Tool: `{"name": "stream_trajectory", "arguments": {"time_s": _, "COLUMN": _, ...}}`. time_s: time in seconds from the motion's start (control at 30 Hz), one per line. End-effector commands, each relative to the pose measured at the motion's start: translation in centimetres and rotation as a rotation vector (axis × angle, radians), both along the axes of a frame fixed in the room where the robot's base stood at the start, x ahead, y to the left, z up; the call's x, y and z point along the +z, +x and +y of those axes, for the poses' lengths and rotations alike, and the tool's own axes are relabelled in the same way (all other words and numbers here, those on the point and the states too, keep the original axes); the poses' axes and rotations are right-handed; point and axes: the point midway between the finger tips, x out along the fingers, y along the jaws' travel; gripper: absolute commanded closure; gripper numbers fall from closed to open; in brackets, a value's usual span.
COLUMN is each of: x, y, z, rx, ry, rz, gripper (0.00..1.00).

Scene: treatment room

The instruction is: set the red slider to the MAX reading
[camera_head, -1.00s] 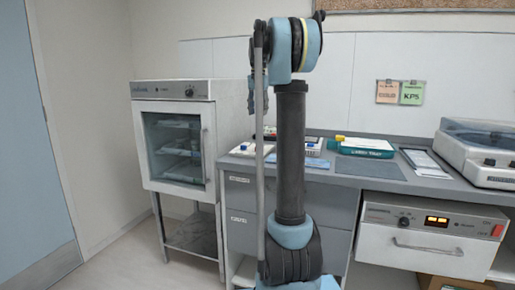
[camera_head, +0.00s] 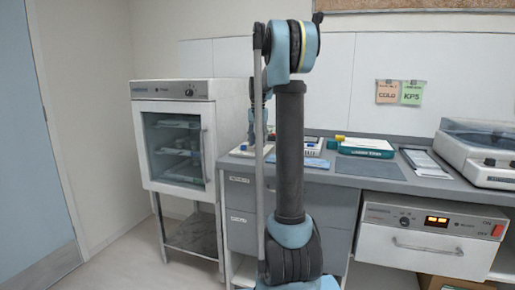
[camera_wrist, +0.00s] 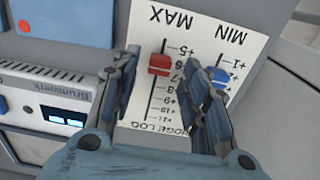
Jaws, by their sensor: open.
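In the wrist view, the red slider (camera_wrist: 159,65) sits in the upper part of its slot on a white scale panel (camera_wrist: 195,40), below the MAX label and near the +6 and +7 marks. A short length of slot shows above it. My gripper (camera_wrist: 162,62) is open, with one finger on each side of the red slider and visible gaps between. The right finger lies between the red slider and a blue slider (camera_wrist: 220,77) under the MIN label. In the head view my gripper and the sliders are hidden or too small to make out.
A white device (camera_wrist: 50,105) with a lit blue display stands left of the panel in the wrist view. The head view shows a desk (camera_head: 330,179) with a teal-edged box (camera_head: 366,148), a glass-fronted cabinet (camera_head: 180,140) at left and a lidded machine (camera_head: 478,150) at right.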

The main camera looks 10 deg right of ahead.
Motion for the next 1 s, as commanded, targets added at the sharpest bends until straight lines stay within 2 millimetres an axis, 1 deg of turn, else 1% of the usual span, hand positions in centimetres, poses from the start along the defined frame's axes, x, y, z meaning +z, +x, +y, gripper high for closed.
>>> {"name": "stream_trajectory", "arguments": {"time_s": 0.03, "x": -0.7, "y": 0.0, "z": 0.0, "rx": 0.000, "ry": 0.000, "rz": 0.000, "gripper": 0.58}}
{"name": "stream_trajectory", "arguments": {"time_s": 0.1, "x": -1.3, "y": 0.1, "z": 0.0, "rx": 0.000, "ry": 0.000, "rz": 0.000, "gripper": 0.58}}
{"name": "stream_trajectory", "arguments": {"time_s": 0.2, "x": -2.0, "y": 0.0, "z": 0.0, "rx": 0.000, "ry": 0.000, "rz": 0.000, "gripper": 0.58}}
{"name": "stream_trajectory", "arguments": {"time_s": 0.33, "x": -2.4, "y": 0.0, "z": 0.0, "rx": 0.000, "ry": 0.000, "rz": 0.000, "gripper": 0.58}}
{"name": "stream_trajectory", "arguments": {"time_s": 0.57, "x": -2.4, "y": 0.0, "z": 0.0, "rx": 0.000, "ry": 0.000, "rz": 0.000, "gripper": 0.58}}
{"name": "stream_trajectory", "arguments": {"time_s": 0.67, "x": -2.4, "y": 0.0, "z": 0.0, "rx": 0.000, "ry": 0.000, "rz": 0.000, "gripper": 0.79}}
{"name": "stream_trajectory", "arguments": {"time_s": 0.7, "x": -2.4, "y": 0.0, "z": 0.0, "rx": 0.000, "ry": 0.000, "rz": 0.000, "gripper": 0.88}}
{"name": "stream_trajectory", "arguments": {"time_s": 0.77, "x": -2.4, "y": 0.0, "z": 0.0, "rx": 0.000, "ry": 0.000, "rz": 0.000, "gripper": 1.00}}
{"name": "stream_trajectory", "arguments": {"time_s": 0.93, "x": -2.4, "y": 0.1, "z": 0.0, "rx": 0.000, "ry": 0.000, "rz": 0.000, "gripper": 1.00}}
{"name": "stream_trajectory", "arguments": {"time_s": 1.0, "x": -2.4, "y": 0.4, "z": -0.2, "rx": 0.000, "ry": 0.001, "rz": -0.001, "gripper": 1.00}}
